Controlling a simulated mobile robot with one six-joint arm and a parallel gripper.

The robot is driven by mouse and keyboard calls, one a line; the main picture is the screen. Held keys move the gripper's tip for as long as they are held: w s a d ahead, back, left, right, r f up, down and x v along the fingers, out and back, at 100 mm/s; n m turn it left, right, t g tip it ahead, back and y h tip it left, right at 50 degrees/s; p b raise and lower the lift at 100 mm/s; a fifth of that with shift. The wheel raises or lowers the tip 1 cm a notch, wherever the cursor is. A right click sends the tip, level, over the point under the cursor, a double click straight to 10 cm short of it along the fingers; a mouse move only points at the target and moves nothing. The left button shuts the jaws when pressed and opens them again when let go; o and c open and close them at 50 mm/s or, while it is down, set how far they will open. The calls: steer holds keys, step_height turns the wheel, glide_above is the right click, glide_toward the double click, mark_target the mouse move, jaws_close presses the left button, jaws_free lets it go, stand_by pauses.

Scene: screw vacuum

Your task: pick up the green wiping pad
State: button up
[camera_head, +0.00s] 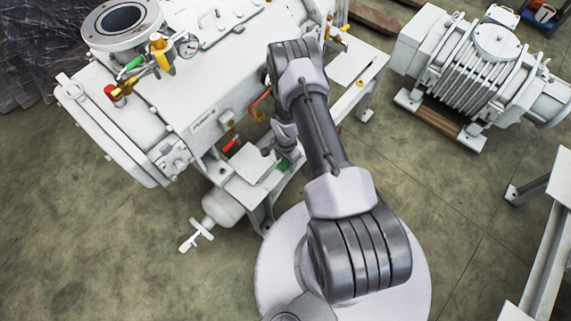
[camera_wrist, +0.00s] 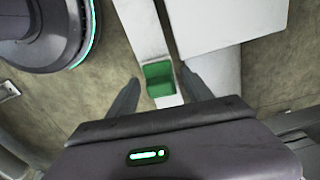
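The green wiping pad (camera_wrist: 159,79) lies on a narrow white frame beam (camera_wrist: 146,30) in the wrist view. My gripper (camera_wrist: 160,74) is open, with one dark finger to the left of the pad and one to the right. The right finger appears close to the pad; the left finger is farther from it. I cannot tell whether either touches. In the head view, a small green patch of the pad (camera_head: 283,164) shows beside the white machine, partly hidden by my arm. The gripper's fingers are hard to make out there.
The large white vacuum machine (camera_head: 190,110) stands at the left in the head view, with valves and a gauge. A white panel (camera_wrist: 225,20) lies to the right of the pad in the wrist view. A ribbed white motor unit (camera_head: 490,65) stands at the upper right. Floor between them is bare.

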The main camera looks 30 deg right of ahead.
jaws_close()
steer(key=shift+r, duration=0.1)
